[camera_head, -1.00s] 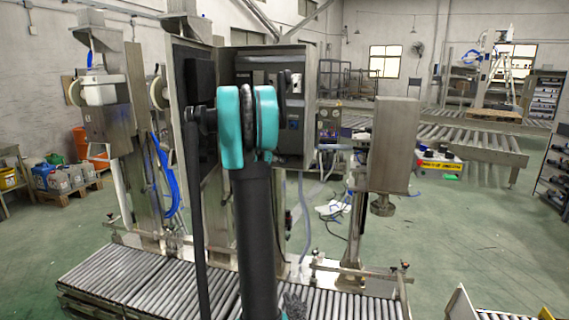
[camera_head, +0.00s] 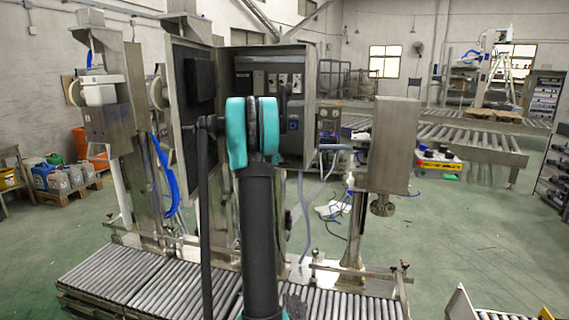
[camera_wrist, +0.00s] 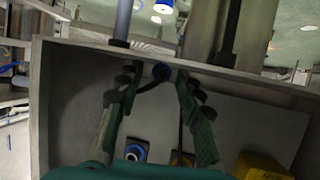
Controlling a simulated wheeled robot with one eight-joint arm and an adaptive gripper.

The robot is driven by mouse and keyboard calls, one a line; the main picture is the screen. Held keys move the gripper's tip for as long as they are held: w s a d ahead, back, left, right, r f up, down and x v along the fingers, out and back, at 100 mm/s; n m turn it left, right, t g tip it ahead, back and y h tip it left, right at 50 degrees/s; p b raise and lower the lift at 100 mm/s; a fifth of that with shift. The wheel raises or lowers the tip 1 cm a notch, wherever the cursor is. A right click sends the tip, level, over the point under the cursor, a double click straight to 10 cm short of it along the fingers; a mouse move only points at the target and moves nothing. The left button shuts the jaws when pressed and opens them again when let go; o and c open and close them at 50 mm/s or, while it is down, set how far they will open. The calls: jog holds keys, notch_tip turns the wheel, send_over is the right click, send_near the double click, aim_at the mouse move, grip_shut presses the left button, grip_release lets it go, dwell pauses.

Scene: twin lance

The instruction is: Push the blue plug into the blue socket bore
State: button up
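In the wrist view my gripper (camera_wrist: 157,80) shows as two dark green fingers, spread well apart, inside the grey cabinet. A blue ring with a pale centre (camera_wrist: 135,150), which looks like the blue socket, is low in the wrist view, partly cut off by my gripper's body.
The open cabinet (camera_head: 309,80) has a rim and side walls around my gripper, and its door (camera_head: 190,140) stands open at left. A yellow fitting (camera_wrist: 182,159) and a yellow box (camera_wrist: 262,167) sit beside the blue ring. Roller conveyors (camera_head: 120,280) run below.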

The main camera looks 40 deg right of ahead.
grip_shut()
jog(key=shift+r, duration=0.1)
